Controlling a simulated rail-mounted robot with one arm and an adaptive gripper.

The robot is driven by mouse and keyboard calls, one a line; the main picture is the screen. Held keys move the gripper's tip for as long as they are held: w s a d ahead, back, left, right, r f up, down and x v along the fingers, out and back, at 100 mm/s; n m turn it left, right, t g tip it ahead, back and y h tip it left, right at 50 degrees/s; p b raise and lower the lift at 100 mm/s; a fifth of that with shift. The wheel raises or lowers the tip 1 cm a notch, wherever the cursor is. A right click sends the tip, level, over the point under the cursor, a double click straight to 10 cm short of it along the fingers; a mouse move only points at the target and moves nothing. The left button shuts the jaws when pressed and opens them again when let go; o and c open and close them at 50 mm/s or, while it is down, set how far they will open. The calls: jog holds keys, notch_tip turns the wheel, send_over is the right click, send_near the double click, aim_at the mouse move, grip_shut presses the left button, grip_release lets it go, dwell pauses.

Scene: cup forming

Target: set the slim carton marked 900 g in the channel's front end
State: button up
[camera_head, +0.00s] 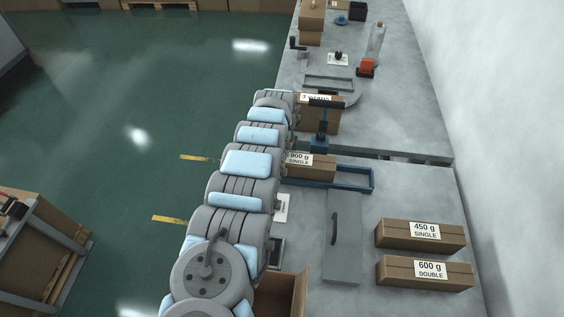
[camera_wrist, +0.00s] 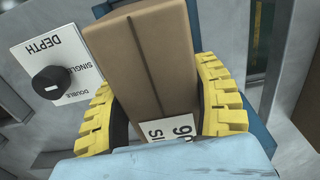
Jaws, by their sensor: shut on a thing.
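The slim brown carton marked 900 g SINGLE (camera_head: 318,168) shows in the head view at the left end of the blue channel (camera_head: 372,181), its left part behind my arm. I cannot tell whether it rests on the channel floor. In the wrist view the carton (camera_wrist: 150,60) runs lengthwise between the yellow fingers of my gripper (camera_wrist: 160,95), which is shut on it. Its white label is partly cut off by the pale blue housing below. A blue edge (camera_wrist: 263,138) shows to the right of the carton. My gripper is hidden in the head view.
Two cartons, 450 g SINGLE (camera_head: 400,236) and 600 g DOUBLE (camera_head: 400,274), lie at the right. A grey plate with a handle (camera_head: 345,255) lies in front of the channel. A DEPTH dial (camera_wrist: 52,82) is left of the carton. A blue upright part (camera_head: 320,143) stands behind it.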

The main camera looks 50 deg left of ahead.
jog(key=shift+w+f, duration=0.1)
jog(key=shift+f, duration=0.25)
dwell(0.7)
jog(key=o, duration=1.3)
jog(key=shift+r, duration=0.1)
jog(key=shift+a+r, duration=0.1)
jog(key=shift+r, duration=5.9)
jog(key=shift+f, duration=0.15)
jog(key=shift+f, duration=5.35)
